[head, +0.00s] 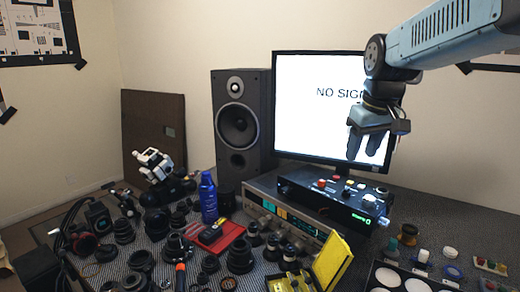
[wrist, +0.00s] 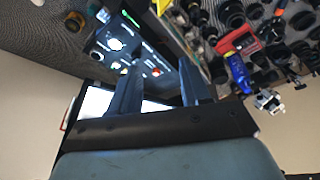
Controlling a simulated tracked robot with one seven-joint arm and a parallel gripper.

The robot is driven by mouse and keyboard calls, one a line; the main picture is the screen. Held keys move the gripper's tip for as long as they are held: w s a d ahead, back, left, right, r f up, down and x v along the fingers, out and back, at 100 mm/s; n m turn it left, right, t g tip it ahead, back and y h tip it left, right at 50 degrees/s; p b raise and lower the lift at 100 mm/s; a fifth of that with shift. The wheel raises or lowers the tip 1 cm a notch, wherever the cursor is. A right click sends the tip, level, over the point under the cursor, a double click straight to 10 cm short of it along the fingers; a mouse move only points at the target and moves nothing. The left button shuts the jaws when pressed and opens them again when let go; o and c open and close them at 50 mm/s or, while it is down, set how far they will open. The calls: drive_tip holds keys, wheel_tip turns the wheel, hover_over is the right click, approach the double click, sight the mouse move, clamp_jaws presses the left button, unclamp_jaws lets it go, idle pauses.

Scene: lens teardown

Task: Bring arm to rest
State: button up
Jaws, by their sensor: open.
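My gripper (head: 368,145) hangs at the upper right of the head view, in front of the monitor and above the bench. Its fingers point down and hold nothing. In the wrist view my gripper (wrist: 158,92) shows its two fingers spread apart with a gap between them. My blue-grey arm reaches in from the upper right corner of the head view.
A black control box (head: 335,198) stands on a silver receiver below my gripper. The monitor (head: 318,100) reads "NO SIG" and a speaker (head: 238,125) stands left of it. A blue can (head: 208,198) and several lens parts crowd the bench at left.

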drive_tip(key=s+f+m+t, duration=0.1)
drive_tip(key=s+f, duration=0.1)
drive_tip(key=s, duration=0.5)
drive_tip(key=s+f+m+t, duration=0.1)
drive_tip(key=s+f+m, duration=0.1)
drive_tip(key=s, duration=0.5)
drive_tip(key=shift+s+f, duration=0.15)
drive_tip(key=shift+f, duration=0.35)
idle(1.3)
